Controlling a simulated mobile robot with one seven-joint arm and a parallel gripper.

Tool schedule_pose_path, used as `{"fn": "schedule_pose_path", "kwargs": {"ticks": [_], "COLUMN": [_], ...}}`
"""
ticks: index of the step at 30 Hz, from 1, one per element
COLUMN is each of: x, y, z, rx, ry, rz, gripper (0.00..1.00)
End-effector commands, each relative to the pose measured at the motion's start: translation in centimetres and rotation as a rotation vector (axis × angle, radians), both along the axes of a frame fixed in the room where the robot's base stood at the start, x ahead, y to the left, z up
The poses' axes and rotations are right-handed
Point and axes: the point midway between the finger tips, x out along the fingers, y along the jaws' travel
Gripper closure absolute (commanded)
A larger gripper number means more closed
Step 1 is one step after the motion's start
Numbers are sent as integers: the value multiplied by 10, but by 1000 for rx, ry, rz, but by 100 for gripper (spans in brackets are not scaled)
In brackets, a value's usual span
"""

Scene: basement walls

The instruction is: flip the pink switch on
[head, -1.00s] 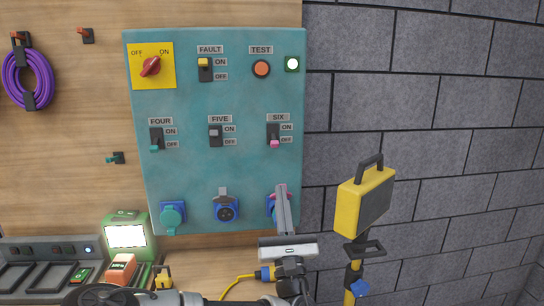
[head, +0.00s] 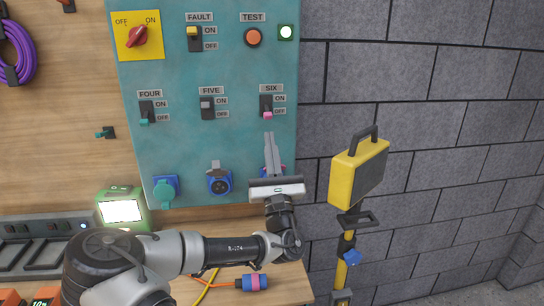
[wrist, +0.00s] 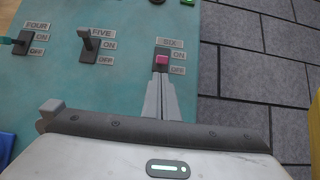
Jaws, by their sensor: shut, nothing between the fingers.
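The pink switch (head: 268,115) is the SIX switch on the teal panel (head: 180,90). Its pink lever end is at the lower end of its black plate, beside the OFF label. It also shows in the wrist view (wrist: 162,59), just beyond my fingertips. My gripper (head: 269,136) is shut and empty, pointing up the panel from below the switch. In the wrist view, the closed fingertips (wrist: 160,78) are just under the pink lever. I cannot tell whether they touch it.
The FIVE switch (head: 207,106) and the FOUR switch (head: 146,113) are to the left. Blue sockets (head: 219,183) line the panel's bottom, one partly hidden behind my gripper. A yellow work lamp (head: 357,172) stands to the right, before the grey block wall.

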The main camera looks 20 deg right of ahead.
Motion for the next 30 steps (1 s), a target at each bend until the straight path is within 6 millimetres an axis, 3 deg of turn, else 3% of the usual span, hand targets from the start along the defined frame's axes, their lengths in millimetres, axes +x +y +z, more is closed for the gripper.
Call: {"fn": "schedule_pose_path", "kwargs": {"ticks": [9,30], "x": [24,29], "y": [-7,-7], "z": [21,26], "rx": [0,13], "ry": [-1,52], "rz": [1,0], "gripper": [100,100]}}
